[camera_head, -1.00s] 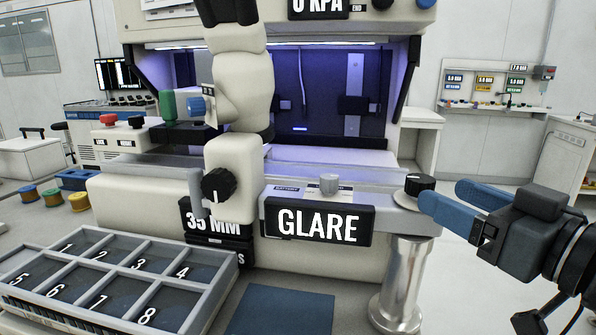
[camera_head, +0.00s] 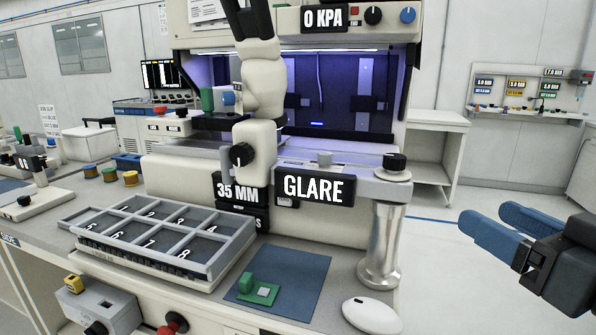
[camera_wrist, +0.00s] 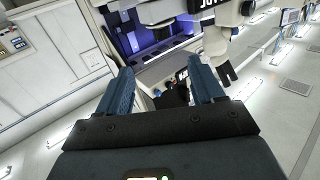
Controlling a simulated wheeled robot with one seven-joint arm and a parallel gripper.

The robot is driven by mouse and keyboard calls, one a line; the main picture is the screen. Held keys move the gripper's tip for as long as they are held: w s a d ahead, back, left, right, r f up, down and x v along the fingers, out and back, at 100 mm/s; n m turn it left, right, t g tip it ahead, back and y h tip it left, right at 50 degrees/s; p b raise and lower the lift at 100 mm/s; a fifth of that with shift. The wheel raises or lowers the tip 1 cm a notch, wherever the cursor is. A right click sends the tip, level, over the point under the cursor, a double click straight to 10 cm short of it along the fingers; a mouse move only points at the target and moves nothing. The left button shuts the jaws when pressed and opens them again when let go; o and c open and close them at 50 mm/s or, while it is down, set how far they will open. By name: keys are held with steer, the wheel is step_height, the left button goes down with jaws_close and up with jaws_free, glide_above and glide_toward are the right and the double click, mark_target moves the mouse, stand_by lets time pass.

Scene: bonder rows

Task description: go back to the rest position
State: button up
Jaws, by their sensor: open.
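My gripper (camera_head: 492,236) is at the right side of the head view, in free air to the right of the bonder bench. Its two blue fingers are apart with nothing between them. In the wrist view the same open fingers (camera_wrist: 163,85) point toward the machine, with empty space between them. The bonder (camera_head: 330,120) stands in the middle of the head view, with a GLARE plate (camera_head: 314,188) and a black knob on a metal post (camera_head: 380,240) at its right front. The gripper is clear of the post.
A numbered tray (camera_head: 160,235), a blue mat (camera_head: 300,280) with a small green piece (camera_head: 258,290), and a white mouse (camera_head: 371,315) lie on the bench. A white shelf unit (camera_head: 437,145) stands behind. The floor at right is clear.

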steer(key=s+a+f+m+g+h+p, duration=0.15)
steer(key=s+f+m+h, duration=0.45)
steer(key=s+f, duration=1)
steer(key=s+f+n+p, duration=0.1)
steer(key=s+f+n, duration=0.1)
steer(key=s, duration=1.6)
steer(key=shift+s+a+f+n+g, duration=0.3)
steer(key=shift+s+f+g, duration=0.05)
steer(key=shift+f, duration=0.45)
